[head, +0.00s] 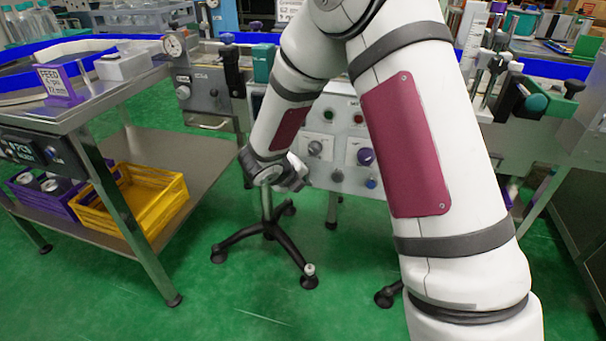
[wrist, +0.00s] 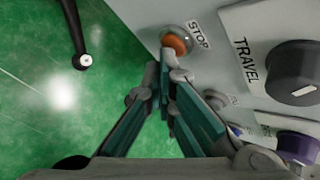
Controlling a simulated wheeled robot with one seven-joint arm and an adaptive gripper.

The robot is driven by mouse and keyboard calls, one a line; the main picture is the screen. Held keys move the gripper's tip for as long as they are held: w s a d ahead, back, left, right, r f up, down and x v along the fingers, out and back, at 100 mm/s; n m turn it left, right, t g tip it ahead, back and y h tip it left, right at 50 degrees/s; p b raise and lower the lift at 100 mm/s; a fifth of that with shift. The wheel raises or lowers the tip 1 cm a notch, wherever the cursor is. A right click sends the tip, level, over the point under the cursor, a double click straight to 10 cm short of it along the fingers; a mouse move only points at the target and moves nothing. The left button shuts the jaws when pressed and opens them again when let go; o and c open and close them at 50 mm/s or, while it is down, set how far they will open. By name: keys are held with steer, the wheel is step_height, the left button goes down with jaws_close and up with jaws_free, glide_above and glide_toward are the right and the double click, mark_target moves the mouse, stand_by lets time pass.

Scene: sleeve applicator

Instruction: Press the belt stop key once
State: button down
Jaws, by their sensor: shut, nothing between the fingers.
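The belt stop key is an orange round button (wrist: 175,43) labelled STOP on the light grey control panel in the wrist view. My gripper (wrist: 168,68) is shut and empty, its teal-padded fingers meeting just below the key in the picture. The fingertips overlap the lower edge of the key's surround; I cannot tell whether they touch it. In the head view my gripper (head: 301,173) is at the left lower edge of the panel (head: 342,138), and the key is hidden there behind my arm and gripper.
A black TRAVEL knob (wrist: 297,70) and a purple knob (wrist: 297,146) sit right of the key. A small grey button (wrist: 215,98) is close to the fingers. A black-footed stand (head: 268,226) is below. A yellow crate (head: 150,200) lies on the left bench's shelf.

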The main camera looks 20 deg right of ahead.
steer(key=shift+s, duration=0.1)
steer(key=shift+s+a, duration=0.4)
steer(key=shift+s, duration=0.15)
steer(key=shift+a, duration=0.1)
steer(key=s+a, duration=0.1)
steer(key=s, duration=0.1)
steer(key=s+a, duration=0.1)
steer(key=s, duration=0.1)
steer(key=shift+a, duration=0.4)
stand_by(0.5)
